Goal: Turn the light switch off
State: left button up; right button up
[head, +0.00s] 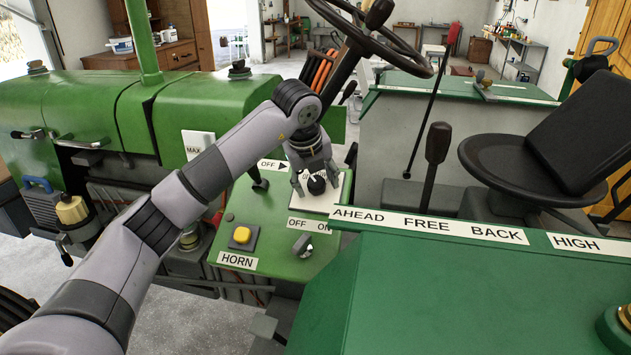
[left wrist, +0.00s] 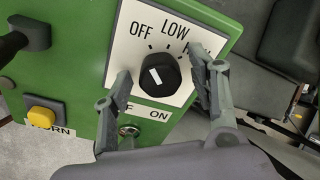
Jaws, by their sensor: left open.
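The light switch is a round black knob (head: 317,184) on a white plate on the green panel. In the left wrist view the knob (left wrist: 158,73) shows a white mark leaning up and to the left, toward the OFF side. The plate (left wrist: 122,55) reads OFF, LOW and a third, partly hidden label. My left gripper (head: 315,178) is open at the knob, with one finger on each side of it. In the left wrist view the fingers (left wrist: 160,70) stand apart from the knob's sides; contact is not visible. My right gripper is not in view.
A yellow HORN button (head: 242,235) and an OFF/ON key switch (head: 303,246) sit below the knob. A black lever (head: 259,181) stands left of it. The steering wheel (head: 375,40) is above, and a green cover (head: 440,290) lies to the right.

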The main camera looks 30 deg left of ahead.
pick_arm(q)
jog(key=v, duration=1.2)
